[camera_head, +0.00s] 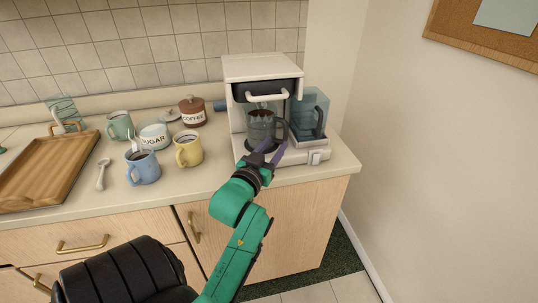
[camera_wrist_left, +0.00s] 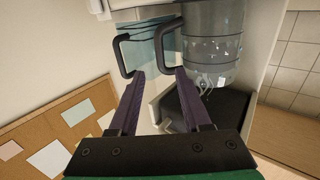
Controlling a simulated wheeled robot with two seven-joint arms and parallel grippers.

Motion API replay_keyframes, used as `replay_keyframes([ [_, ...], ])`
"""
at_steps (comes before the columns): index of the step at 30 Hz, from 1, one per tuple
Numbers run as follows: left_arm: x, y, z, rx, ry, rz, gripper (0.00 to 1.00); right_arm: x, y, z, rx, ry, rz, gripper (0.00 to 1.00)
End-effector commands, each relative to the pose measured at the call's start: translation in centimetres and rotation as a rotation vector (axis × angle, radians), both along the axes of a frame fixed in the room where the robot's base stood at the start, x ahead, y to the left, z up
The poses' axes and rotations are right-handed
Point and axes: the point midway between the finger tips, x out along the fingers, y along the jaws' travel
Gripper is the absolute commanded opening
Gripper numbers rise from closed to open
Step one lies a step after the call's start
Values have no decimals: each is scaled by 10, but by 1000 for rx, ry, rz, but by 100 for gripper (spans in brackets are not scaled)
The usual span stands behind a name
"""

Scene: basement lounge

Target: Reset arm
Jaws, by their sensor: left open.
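My left gripper (camera_head: 270,152) reaches up to the white coffee maker (camera_head: 262,70) on the counter. Its purple fingers (camera_wrist_left: 160,75) are apart, with nothing held between them. The glass carafe (camera_head: 261,127) sits in the coffee maker and holds a little dark liquid. In the left wrist view, the carafe (camera_wrist_left: 212,45) shows at the upper right, and its black handle (camera_wrist_left: 163,45) is close to the right fingertip. I cannot tell whether they touch. My right gripper is in neither view.
A blue clear container (camera_head: 309,112) with a dark handle stands at the coffee maker's right. Left are a blue mug (camera_head: 143,168), yellow mug (camera_head: 189,150), green mug (camera_head: 120,125), sugar jar (camera_head: 154,134), coffee jar (camera_head: 192,112) and wooden tray (camera_head: 48,168).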

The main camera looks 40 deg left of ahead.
Motion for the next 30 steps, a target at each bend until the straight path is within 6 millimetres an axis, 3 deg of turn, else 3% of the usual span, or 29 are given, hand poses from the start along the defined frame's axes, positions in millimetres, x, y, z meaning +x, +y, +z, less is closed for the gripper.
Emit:
replay_keyframes([
  [3,-23,-7,-3,-2,2,0,48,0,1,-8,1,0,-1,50],
  [6,-31,-9,-2,0,1,0,48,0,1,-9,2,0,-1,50],
  [23,-32,-10,-2,-1,6,-2,48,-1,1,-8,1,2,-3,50],
  [26,-29,-19,-25,-22,106,-25,48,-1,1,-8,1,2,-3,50],
  [30,-38,-53,-100,-73,436,-109,48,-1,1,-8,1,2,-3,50],
])
